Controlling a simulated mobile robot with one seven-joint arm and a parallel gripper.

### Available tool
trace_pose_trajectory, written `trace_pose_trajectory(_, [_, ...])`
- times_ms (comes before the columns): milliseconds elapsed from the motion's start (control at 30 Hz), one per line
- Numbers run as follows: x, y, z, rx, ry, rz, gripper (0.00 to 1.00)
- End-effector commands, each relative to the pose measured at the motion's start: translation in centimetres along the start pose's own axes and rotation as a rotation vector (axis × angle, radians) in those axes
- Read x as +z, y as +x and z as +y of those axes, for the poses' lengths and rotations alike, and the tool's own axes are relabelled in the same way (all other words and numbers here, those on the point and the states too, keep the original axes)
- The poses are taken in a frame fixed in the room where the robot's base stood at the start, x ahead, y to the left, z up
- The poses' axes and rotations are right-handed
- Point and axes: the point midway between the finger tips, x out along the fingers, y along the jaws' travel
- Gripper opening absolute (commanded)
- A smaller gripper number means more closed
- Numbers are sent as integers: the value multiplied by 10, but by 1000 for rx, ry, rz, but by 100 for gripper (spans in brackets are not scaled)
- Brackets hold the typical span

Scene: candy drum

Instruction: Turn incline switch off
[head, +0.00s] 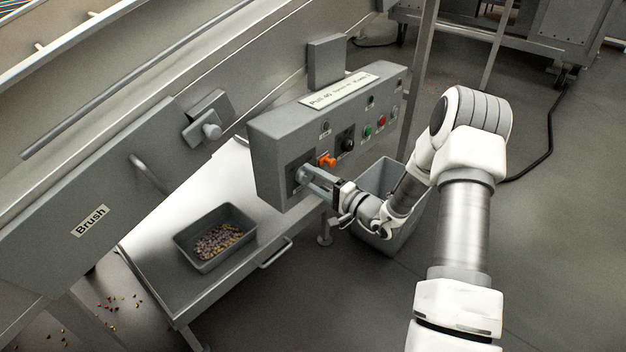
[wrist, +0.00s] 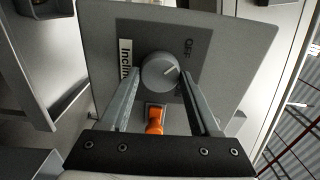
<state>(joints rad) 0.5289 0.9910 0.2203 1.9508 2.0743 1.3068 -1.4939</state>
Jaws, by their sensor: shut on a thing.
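The grey control box (head: 275,165) carries the incline switch, a round grey knob (wrist: 160,72) beside a partly hidden label beginning "Incli". A white mark on the knob points right and slightly up in the wrist view. The word OFF (wrist: 188,47) is printed to its upper right. My gripper (head: 305,176) reaches the box's lower left face. In the wrist view its two fingers (wrist: 160,80) lie on either side of the knob and are shut on it. The right finger covers part of the panel markings.
An orange switch (head: 327,160) sits close to the fingers and shows between them in the wrist view (wrist: 155,120). Green (head: 367,132) and red (head: 381,121) buttons are farther right. A grey tray of candy (head: 248,222) and a grey bin (head: 372,180) are below.

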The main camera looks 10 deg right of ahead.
Motion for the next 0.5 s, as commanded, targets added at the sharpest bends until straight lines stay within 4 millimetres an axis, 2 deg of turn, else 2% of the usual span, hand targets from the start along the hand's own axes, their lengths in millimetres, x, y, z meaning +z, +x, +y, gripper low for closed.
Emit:
trace_pose_trajectory(33, [-2,-1,1,3,-2,4,7])
trace_pose_trajectory(67, [-2,-1,1,2,-2,4,66])
trace_pose_trajectory(200, [-1,-1,1,1,-1,3,91])
trace_pose_trajectory(500, [-1,-1,0,0,0,1,91])
